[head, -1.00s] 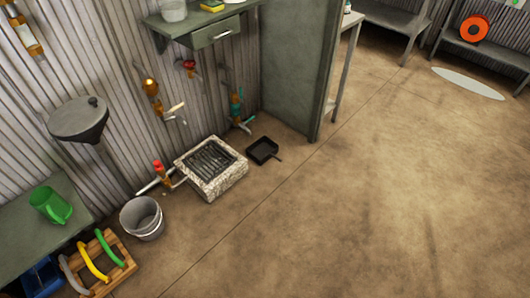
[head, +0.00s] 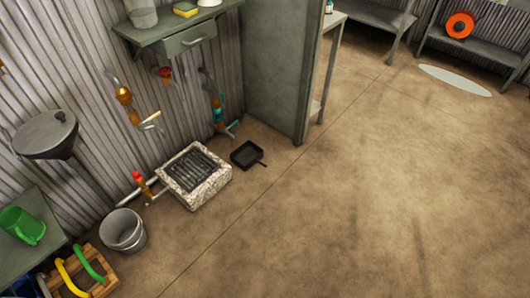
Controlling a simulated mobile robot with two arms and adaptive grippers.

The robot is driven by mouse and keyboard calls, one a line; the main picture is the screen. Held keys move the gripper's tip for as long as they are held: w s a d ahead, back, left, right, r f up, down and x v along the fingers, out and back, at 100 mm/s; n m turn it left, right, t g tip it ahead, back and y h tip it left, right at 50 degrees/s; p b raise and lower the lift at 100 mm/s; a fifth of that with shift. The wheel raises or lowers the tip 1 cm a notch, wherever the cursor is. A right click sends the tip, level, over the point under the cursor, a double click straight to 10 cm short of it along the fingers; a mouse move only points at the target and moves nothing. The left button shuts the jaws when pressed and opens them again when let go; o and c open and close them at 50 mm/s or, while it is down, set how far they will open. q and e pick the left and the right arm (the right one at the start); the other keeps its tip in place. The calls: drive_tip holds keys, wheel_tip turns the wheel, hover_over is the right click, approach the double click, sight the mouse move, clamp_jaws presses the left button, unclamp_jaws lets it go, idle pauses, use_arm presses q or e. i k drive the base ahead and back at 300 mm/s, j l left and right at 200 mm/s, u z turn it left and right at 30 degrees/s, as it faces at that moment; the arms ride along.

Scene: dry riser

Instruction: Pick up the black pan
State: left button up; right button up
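The black pan (head: 246,155) is small and square, with a short handle pointing to the lower right. It lies on the brown floor, right of a stone block with a dark grate (head: 194,174) and in front of the corrugated wall. A gap of floor separates the pan from the block and from the green panel (head: 278,65) behind it. Neither of my grippers is in view.
A grey bucket (head: 123,231) and a wooden rack with coloured handles (head: 86,272) stand at lower left. Pipes with valves (head: 127,97) run along the wall. A shelf with a drawer (head: 184,41) hangs above. The floor (head: 350,200) to the right is clear.

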sight(250, 153)
drive_tip(key=i+l+z, duration=0.35)
drive_tip(key=i, duration=0.2)
drive_tip(key=i+l+z, duration=0.35)
drive_tip(key=i, duration=0.2)
drive_tip(key=i+z, duration=0.35)
drive_tip(key=i, duration=0.2)
drive_tip(key=i+u, duration=0.45)
drive_tip(key=i+l+u, duration=0.25)
drive_tip(key=i+u, duration=0.2)
drive_tip(key=i+l+u, duration=0.45)
drive_tip(key=k+j, duration=0.1)
